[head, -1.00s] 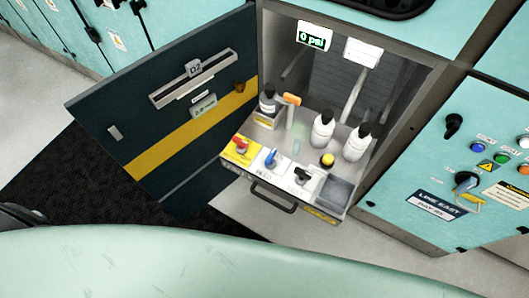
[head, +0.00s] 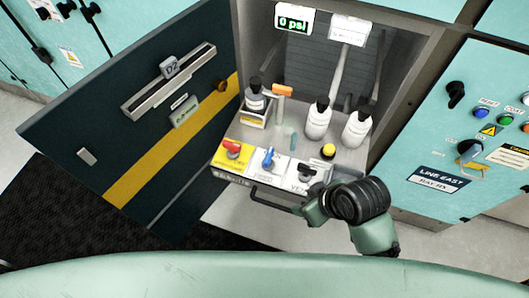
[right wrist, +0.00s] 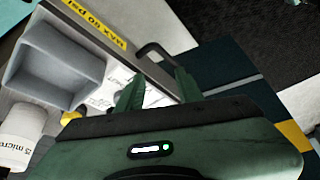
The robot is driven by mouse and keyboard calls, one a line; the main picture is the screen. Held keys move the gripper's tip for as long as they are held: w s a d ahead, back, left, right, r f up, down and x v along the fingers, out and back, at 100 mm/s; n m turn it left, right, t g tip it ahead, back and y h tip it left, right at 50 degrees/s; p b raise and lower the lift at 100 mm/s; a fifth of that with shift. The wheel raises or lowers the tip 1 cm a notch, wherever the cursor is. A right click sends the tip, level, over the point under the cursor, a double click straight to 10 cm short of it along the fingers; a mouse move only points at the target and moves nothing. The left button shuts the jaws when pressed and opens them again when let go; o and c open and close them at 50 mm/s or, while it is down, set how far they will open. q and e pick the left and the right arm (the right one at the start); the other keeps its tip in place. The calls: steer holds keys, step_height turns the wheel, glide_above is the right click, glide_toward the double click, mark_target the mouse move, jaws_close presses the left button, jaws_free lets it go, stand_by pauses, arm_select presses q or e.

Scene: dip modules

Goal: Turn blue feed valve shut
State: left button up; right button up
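The blue feed valve (head: 268,158) has a blue lever on a white label plate, between the red valve (head: 233,148) on yellow and the black vent valve (head: 306,172). My right gripper (head: 312,203) is at the drawer's front right, by the vent valve and to the right of the blue valve, apart from it. In the right wrist view its two green fingers (right wrist: 158,88) stand apart with nothing held between them. The blue lever cannot be made out in that view. My left gripper is out of view.
The drawer has a dark front handle (head: 270,200). Bottles (head: 318,122) and a yellow button (head: 328,151) stand behind the valves. The open dark cabinet door (head: 120,135) bounds the left; a grey bin (right wrist: 55,60) shows in the wrist view.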

steer(key=w+a+r+n+g+y, duration=0.1)
steer(key=w+a+r+n, duration=0.1)
steer(key=a+n, duration=0.25)
steer(key=w+a+r+n+y, duration=0.1)
steer(key=w+a+n, duration=0.2)
steer(key=a+n, duration=0.15)
step_height(320, 180, up, 6)
steer(key=n+g+h, duration=0.2)
steer(key=n+h, duration=0.3)
steer(key=n, duration=1)
glide_above(269, 154)
steer(key=shift+s+a+r, duration=0.15)
steer(key=shift+a+r, duration=0.05)
steer(key=shift+d, duration=0.15)
steer(key=shift+f, duration=0.25)
step_height(269, 154, down, 7)
steer(key=shift+f, duration=0.1)
jaws_close()
